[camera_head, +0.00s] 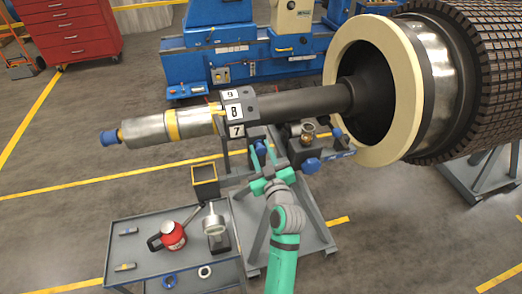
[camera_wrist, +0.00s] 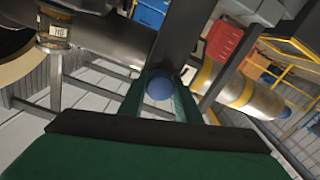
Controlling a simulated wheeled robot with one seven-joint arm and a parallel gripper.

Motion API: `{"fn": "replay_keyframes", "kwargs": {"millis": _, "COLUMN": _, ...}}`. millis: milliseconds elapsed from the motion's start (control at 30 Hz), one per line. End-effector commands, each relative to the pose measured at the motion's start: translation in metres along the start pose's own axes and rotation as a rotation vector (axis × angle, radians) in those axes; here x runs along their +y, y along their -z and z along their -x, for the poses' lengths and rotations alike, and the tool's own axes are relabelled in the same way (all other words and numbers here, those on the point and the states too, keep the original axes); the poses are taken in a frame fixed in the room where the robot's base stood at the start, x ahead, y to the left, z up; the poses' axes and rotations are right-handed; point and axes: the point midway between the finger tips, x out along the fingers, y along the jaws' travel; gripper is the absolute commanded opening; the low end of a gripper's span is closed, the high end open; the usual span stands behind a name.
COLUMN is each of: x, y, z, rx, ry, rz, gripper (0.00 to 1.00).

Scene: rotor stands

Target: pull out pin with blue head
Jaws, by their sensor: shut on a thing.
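The pin's round blue head (camera_wrist: 159,88) shows in the wrist view between the two green fingers of my gripper (camera_wrist: 160,98). The fingers are closed on it. The pin's shank is hidden, and I cannot tell how far it sits in the dark stand block (camera_wrist: 174,40) just beyond. In the head view my gripper (camera_head: 263,152) is just below the bearing block (camera_head: 238,108) with number plates 9, 8 and 7, under the rotor shaft.
The rotor shaft (camera_head: 300,101) runs above my gripper to the large rotor (camera_head: 465,70). A blue knob (camera_head: 311,165) and a brass-and-glass cup (camera_head: 308,133) are close on the right. A grey cart (camera_head: 140,225) with a red can (camera_head: 172,236) stands at lower left.

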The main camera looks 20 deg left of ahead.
Motion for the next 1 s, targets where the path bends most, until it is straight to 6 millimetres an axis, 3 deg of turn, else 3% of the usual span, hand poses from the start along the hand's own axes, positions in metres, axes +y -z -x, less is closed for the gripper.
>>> {"fn": "replay_keyframes", "kwargs": {"millis": 333, "x": 0.001, "y": 0.0, "z": 0.034, "rx": 0.0, "ry": -0.002, "rz": -0.002, "gripper": 0.0}}
{"fn": "replay_keyframes", "kwargs": {"millis": 600, "x": 0.001, "y": -0.001, "z": 0.037, "rx": -0.001, "ry": -0.003, "rz": 0.0, "gripper": 0.0}}
{"fn": "replay_keyframes", "kwargs": {"millis": 633, "x": 0.001, "y": -0.001, "z": 0.037, "rx": -0.001, "ry": -0.003, "rz": -0.001, "gripper": 0.32}}
{"fn": "replay_keyframes", "kwargs": {"millis": 700, "x": 0.001, "y": -0.001, "z": 0.037, "rx": -0.001, "ry": -0.003, "rz": -0.001, "gripper": 0.49}}
{"fn": "replay_keyframes", "kwargs": {"millis": 1000, "x": 0.001, "y": 0.0, "z": 0.037, "rx": -0.001, "ry": -0.001, "rz": 0.0, "gripper": 0.49}}
